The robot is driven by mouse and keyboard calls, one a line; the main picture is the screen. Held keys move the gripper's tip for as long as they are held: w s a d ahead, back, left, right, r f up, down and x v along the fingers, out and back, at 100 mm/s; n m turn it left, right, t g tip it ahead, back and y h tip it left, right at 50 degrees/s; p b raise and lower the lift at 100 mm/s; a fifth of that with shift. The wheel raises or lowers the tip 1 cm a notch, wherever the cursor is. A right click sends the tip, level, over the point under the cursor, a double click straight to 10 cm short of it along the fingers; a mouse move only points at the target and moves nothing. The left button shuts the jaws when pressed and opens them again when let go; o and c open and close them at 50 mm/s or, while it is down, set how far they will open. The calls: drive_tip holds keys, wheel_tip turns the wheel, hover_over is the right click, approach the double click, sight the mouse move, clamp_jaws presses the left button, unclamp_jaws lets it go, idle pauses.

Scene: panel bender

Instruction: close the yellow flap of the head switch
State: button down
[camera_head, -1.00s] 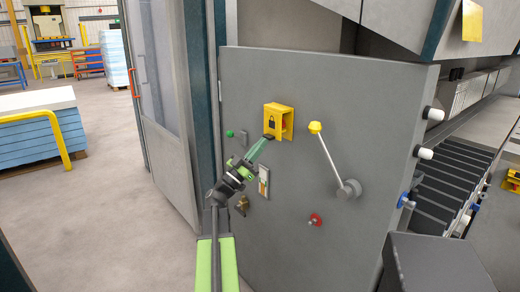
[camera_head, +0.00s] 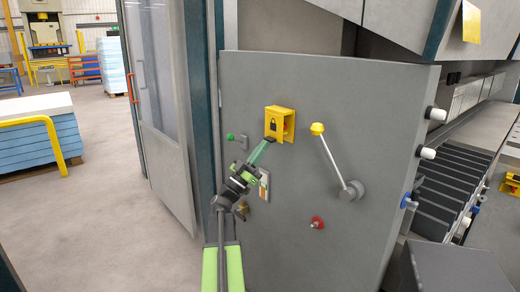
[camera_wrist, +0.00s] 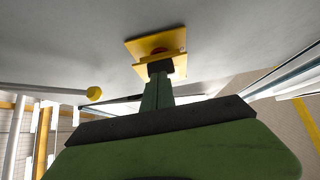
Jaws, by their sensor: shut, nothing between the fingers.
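The head switch is a yellow box on the grey panel, with a red part (camera_head: 289,125) showing through its open right side. Its yellow flap (camera_head: 272,122) bears a black padlock sign and stands out from the panel. In the wrist view a yellow back plate (camera_wrist: 140,45) lies against the panel, and the red part (camera_wrist: 159,50) shows between it and the nearer yellow piece. My gripper (camera_head: 270,139) is shut and empty, its dark tip at the flap's lower edge. The tip (camera_wrist: 160,68) overlaps the yellow piece in the wrist view; I cannot tell whether they touch.
A lever with a yellow knob (camera_head: 317,129) juts out to the right of the switch. A red knob (camera_head: 317,223) is below and a green button (camera_head: 230,137) is to the left. A control plate (camera_head: 264,186) is close to my wrist. Open floor (camera_head: 90,220) lies left.

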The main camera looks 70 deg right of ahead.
wheel_tip(320, 180, down, 10)
drive_tip(key=b, duration=0.9)
drive_tip(key=shift+w+a+r+b, duration=0.15)
drive_tip(key=shift+a+r+b, duration=0.1)
drive_tip(key=shift+b, duration=0.15)
